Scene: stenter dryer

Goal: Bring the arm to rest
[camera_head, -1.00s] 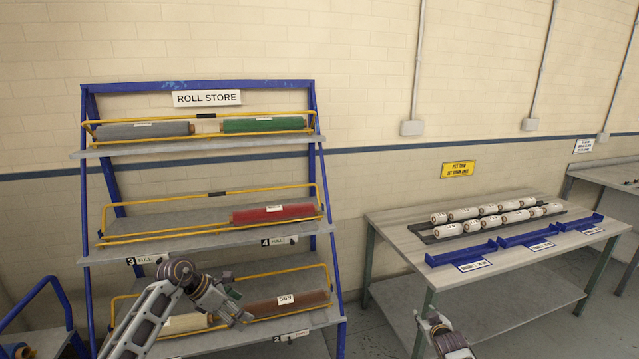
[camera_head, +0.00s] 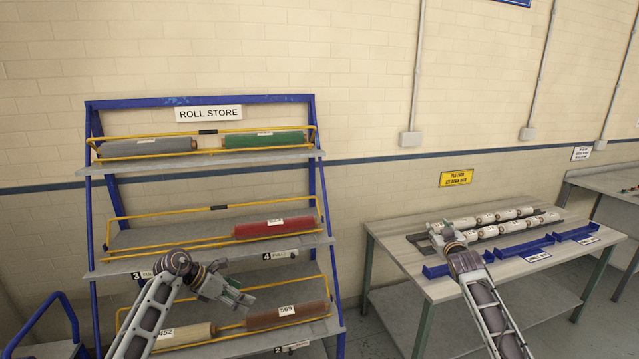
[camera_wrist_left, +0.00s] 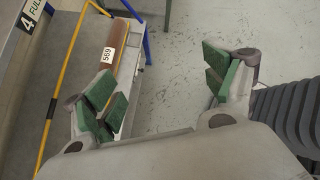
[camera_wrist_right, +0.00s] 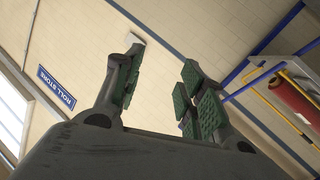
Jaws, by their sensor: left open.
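My left gripper (camera_head: 238,296) hangs in front of the lower shelf of the roll store, apart from the rolls as far as I can tell. In the left wrist view its green-padded fingers (camera_wrist_left: 165,85) are wide apart with nothing between them. My right gripper (camera_head: 440,234) is raised in front of the table with the white rolls and hides part of them. In the right wrist view its green-padded fingers (camera_wrist_right: 158,92) stand apart and empty, with wall behind them.
The roll store (camera_head: 205,248) holds grey, green, red, brown and cream rolls behind yellow rails. A table (camera_head: 385,245) at right carries several white rolls (camera_head: 510,214) and blue cradles (camera_head: 525,241). Bare floor (camera_head: 372,330) lies between the rack and table.

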